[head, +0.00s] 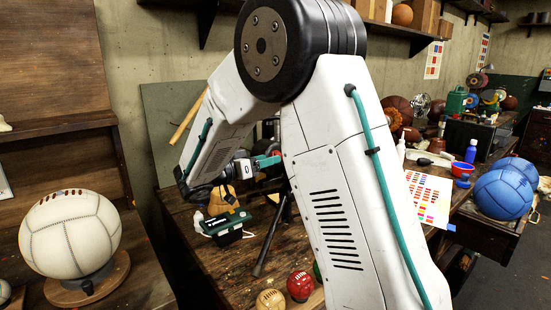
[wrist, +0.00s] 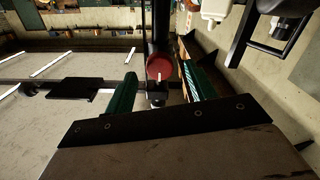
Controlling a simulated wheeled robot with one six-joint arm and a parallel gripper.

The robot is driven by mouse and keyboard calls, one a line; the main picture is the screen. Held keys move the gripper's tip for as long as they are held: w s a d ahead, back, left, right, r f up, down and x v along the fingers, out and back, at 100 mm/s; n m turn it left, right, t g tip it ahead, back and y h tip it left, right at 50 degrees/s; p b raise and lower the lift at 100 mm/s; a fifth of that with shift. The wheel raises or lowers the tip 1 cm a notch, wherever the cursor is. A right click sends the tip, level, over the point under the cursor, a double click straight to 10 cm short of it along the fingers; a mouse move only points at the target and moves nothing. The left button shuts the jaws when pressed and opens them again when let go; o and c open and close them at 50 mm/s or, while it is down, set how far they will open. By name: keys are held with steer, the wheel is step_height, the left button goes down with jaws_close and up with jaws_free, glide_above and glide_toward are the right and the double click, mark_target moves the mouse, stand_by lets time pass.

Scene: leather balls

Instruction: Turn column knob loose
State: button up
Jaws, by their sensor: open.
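A round red knob (wrist: 159,67) sits at the end of a dark column (wrist: 161,25) in the wrist view, with a small grey and black fitting (wrist: 157,92) just below it in the picture. My gripper (wrist: 160,72) is open, with one green finger on each side of the knob. I see a gap on both sides; whether either finger touches it I cannot tell. In the head view a teal finger of my gripper (head: 266,161) shows behind my arm, which hides most of the knob and column.
A wooden bench carries a dark green box (head: 227,226), a red ball (head: 300,286), a tan ball (head: 271,300) and a colour chart (head: 428,198). A white leather ball (head: 70,234) stands at the left, a blue ball (head: 504,191) at the right.

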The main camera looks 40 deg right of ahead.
steer(key=shift+w+d, duration=0.1)
steer(key=shift+d, duration=2.05)
steer(key=c, duration=1)
steer(key=shift+o, duration=0.2)
